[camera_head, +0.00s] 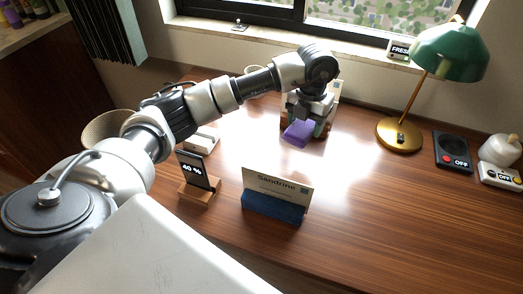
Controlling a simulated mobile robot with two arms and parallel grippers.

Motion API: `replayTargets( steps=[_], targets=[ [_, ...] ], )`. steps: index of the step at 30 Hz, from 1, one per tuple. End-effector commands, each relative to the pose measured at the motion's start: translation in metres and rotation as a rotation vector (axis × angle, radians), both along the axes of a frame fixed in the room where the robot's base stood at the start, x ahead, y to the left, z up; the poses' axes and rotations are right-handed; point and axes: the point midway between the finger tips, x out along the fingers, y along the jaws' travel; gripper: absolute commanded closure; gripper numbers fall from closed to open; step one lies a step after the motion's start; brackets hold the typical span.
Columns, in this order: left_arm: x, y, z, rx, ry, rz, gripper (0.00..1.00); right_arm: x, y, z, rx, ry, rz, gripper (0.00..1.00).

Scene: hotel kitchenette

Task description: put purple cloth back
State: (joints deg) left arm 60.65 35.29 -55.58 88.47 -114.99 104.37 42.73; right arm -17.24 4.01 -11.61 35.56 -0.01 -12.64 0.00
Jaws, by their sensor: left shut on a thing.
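The purple cloth (299,132) is small and shows just below my left gripper (312,120), at the back middle of the desk. My left arm reaches in from the left, and its gripper is shut on the cloth. Behind and around the gripper stands a small box-like holder (328,122) with whitish and brown parts. The arm hides much of it, and I cannot tell whether the cloth touches it. My right gripper is not in view.
A name card reading Sandrine (277,188) stands in a blue base at the front. A 40 % sign (195,170) stands to its left. A green lamp (450,50) and switch boxes (453,151) stand at the right. The desk (375,200) is clear at middle right.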

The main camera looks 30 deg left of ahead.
Motion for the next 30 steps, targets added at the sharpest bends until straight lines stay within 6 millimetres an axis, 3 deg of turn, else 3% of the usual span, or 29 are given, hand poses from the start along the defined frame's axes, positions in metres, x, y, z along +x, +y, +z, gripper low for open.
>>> replayTargets(
  steps=[3,8,21,25,30],
  targets=[
    [0.007,0.001,-0.002,-0.002,0.001,0.152,0.61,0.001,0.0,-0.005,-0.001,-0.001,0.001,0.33],
    [0.009,0.009,-0.006,-0.001,0.004,0.236,0.61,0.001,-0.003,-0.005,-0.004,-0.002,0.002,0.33],
    [-0.012,0.098,-0.06,0.001,0.005,0.24,0.61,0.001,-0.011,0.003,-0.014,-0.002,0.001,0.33],
    [-0.014,0.112,-0.069,-0.001,0.004,0.238,0.61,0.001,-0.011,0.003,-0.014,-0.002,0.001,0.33],
    [-0.015,0.117,-0.077,-0.002,0.004,0.236,0.61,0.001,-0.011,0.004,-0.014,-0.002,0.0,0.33]
  ],
)
